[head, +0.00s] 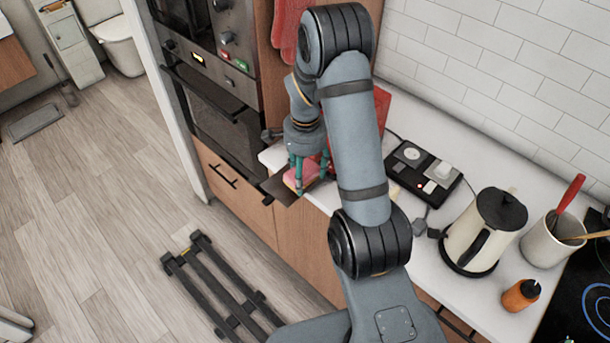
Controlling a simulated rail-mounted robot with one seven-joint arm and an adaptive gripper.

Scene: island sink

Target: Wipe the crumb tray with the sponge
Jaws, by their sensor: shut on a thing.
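My gripper (308,178) points down over the left end of the white counter. Its teal fingers are shut on a pink sponge (300,174) with a pale lower side. A dark flat piece, which looks like the crumb tray (281,191), lies below and to the left of the sponge and sticks out past the counter's edge. The sponge is at the tray's right part; I cannot tell whether they touch. My arm hides part of the counter behind the gripper.
A red thing (382,104) is partly hidden behind my arm. A black device (424,172), a cream kettle (483,236), a utensil pot (551,242) and an orange bottle (521,295) stand on the counter. An oven (213,118) is at the left.

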